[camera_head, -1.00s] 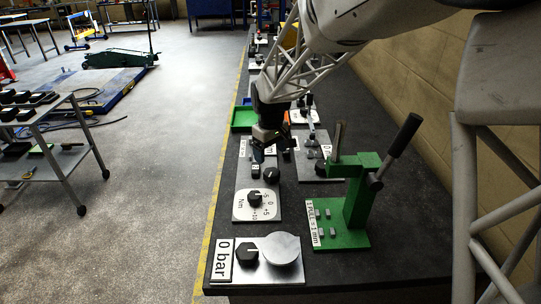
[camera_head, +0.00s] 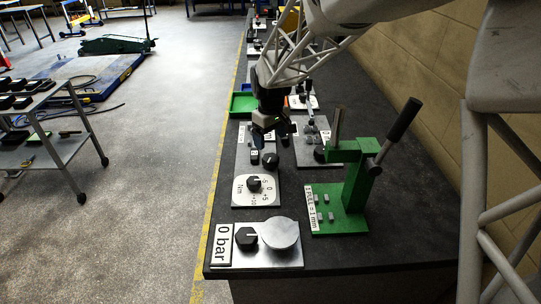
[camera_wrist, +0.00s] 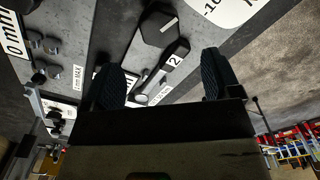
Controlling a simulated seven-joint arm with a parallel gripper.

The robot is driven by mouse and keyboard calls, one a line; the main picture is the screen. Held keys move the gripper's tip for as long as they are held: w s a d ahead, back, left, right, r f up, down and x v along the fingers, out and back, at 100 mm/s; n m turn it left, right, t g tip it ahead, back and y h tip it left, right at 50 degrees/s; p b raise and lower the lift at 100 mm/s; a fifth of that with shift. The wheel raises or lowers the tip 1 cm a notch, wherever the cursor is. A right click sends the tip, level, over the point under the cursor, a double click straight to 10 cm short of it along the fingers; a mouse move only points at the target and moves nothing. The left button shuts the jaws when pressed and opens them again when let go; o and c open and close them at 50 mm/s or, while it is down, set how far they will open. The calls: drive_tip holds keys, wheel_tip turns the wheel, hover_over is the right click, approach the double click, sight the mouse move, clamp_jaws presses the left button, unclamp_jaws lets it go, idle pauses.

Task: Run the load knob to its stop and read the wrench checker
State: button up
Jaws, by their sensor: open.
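The wrench checker is a pale plate on the dark bench, with a white Nm dial (camera_head: 256,190) at its near end. The dial's pointer reading is too small to tell. A black knob (camera_head: 271,160), likely the load knob, stands just beyond the dial; a black hexagonal knob also shows at the top of the wrist view (camera_wrist: 159,27). Beside it is a small black block marked 2 (camera_wrist: 173,60). My gripper (camera_head: 268,137) hangs above the plate's far part, its fingers (camera_wrist: 161,82) spread and empty, apart from the knob.
A green press (camera_head: 344,185) with a black-tipped lever rises to the right. A plate labelled 0 bar (camera_head: 258,242), with a black knob and a silver disc, lies at the near edge. A green tray (camera_head: 242,103) is farther off.

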sight(271, 157)
drive_tip(key=shift+f, duration=3.75)
drive_tip(key=shift+c, duration=0.4)
drive_tip(key=c, duration=0.8)
drive_tip(key=shift+m, duration=0.7)
drive_tip(key=shift+c, duration=0.2)
drive_tip(key=o, duration=0.9)
drive_tip(key=shift+r, duration=0.1)
